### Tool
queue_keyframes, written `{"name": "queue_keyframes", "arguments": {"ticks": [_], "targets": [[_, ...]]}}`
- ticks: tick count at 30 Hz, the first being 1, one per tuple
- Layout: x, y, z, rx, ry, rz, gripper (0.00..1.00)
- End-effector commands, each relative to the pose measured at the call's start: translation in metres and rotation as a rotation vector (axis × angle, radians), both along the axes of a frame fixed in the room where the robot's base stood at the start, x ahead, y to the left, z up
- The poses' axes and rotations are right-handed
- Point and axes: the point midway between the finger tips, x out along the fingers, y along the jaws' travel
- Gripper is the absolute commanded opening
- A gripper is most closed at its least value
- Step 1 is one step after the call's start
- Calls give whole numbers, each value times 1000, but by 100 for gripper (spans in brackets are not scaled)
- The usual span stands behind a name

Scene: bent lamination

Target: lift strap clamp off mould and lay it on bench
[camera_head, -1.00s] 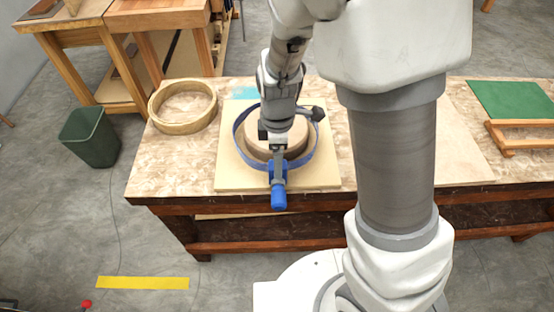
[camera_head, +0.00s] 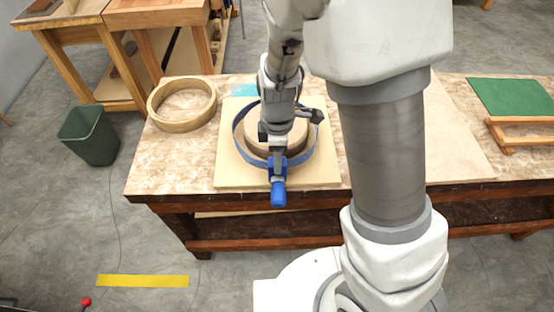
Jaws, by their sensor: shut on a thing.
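The strap clamp (camera_head: 278,192) has a blue band around the round brown mould (camera_head: 294,147) and a blue handle that sticks out towards the bench's front edge. The mould sits on a pale square board (camera_head: 230,172) on the bench (camera_head: 155,180). My gripper (camera_head: 278,163) points down at the front of the mould and is shut on the clamp near the base of its handle. My wrist hides much of the mould's top and part of the band. I cannot tell how far the band stands above the board.
A bent wood ring (camera_head: 182,105) lies on the bench to the left of the board. A green panel (camera_head: 510,98) and a small wooden frame (camera_head: 520,135) are at the right. Bare bench shows left of the board, in front of the ring. A green bin (camera_head: 90,135) stands on the floor.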

Motion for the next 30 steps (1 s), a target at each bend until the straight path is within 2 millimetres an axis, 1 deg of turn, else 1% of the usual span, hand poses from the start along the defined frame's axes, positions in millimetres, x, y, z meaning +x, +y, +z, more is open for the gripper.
{"name": "queue_keyframes", "arguments": {"ticks": [5,8,11,14,15,17,24,30], "targets": [[1,0,3,1,-2,0,0],[1,1,9,3,-2,0,0],[1,0,20,3,-5,0,0],[2,0,38,4,-6,0,0],[2,0,47,4,-7,-1,0],[-5,-12,50,2,-3,-4,0],[-27,-51,76,2,-5,-4,0],[-42,-79,95,1,-3,-4,0]]}}
